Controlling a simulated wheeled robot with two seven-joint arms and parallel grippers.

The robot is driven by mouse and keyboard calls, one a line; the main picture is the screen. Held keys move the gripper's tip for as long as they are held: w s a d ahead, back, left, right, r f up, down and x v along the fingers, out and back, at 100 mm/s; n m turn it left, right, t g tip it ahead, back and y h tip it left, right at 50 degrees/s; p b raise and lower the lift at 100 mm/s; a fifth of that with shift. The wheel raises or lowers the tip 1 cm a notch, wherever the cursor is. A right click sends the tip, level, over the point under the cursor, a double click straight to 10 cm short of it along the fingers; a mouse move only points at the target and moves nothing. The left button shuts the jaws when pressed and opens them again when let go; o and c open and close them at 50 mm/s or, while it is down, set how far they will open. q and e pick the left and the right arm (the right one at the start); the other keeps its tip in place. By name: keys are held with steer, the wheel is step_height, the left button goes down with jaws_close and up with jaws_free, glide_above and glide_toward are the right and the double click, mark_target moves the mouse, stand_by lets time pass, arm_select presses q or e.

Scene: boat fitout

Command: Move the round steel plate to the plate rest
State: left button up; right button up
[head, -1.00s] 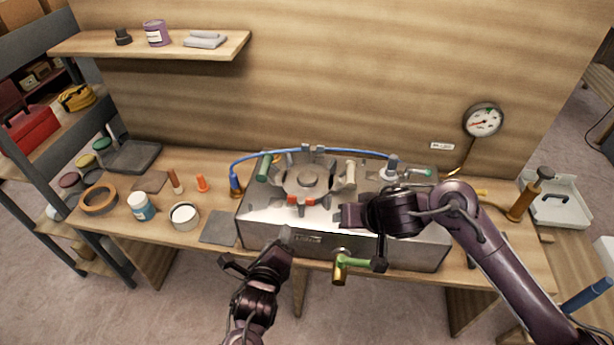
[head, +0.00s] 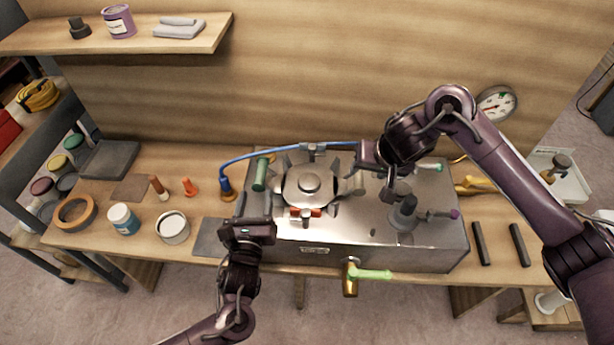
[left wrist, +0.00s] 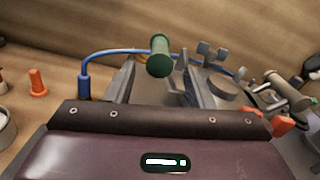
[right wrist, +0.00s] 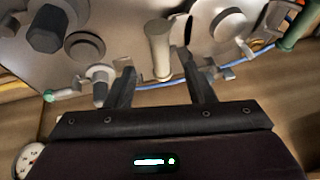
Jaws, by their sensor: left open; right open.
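The round steel plate (head: 310,186) with a raised centre knob lies on top of the steel box (head: 318,257). Several clamps stand around it, with a green handle (head: 260,174) at left and a red handle (head: 304,212) in front. My left gripper (head: 253,207) is open near the box's front left. The green handle appears between its fingers in the left wrist view (left wrist: 159,58). My right gripper (head: 364,160) is open at the plate's right. A cream handle (right wrist: 158,45) appears between its fingers in the right wrist view. I cannot tell which item is the plate rest.
A blue hose (head: 270,154) arches behind the plate. A brass valve with a green lever (head: 372,275) sticks out of the box's front. A grey mat (head: 208,240) lies left of the box, with a white cup (head: 173,228) and an orange cone (head: 189,187) farther left.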

mark_target(262, 160)
arm_select(q)
steer(key=shift+s, duration=0.1)
steer(key=w, duration=0.8)
arm_select(e)
steer(key=x, duration=0.8)
arm_select(q)
jaws_close()
arm_select(e)
steer(key=shift+r, duration=0.1)
jaws_close()
arm_select(q)
steer(key=shift+w+r, duration=0.1)
steer(key=shift+r, duration=0.2)
arm_select(e)
steer(key=shift+w+r, duration=0.1)
steer(key=shift+r, duration=0.15)
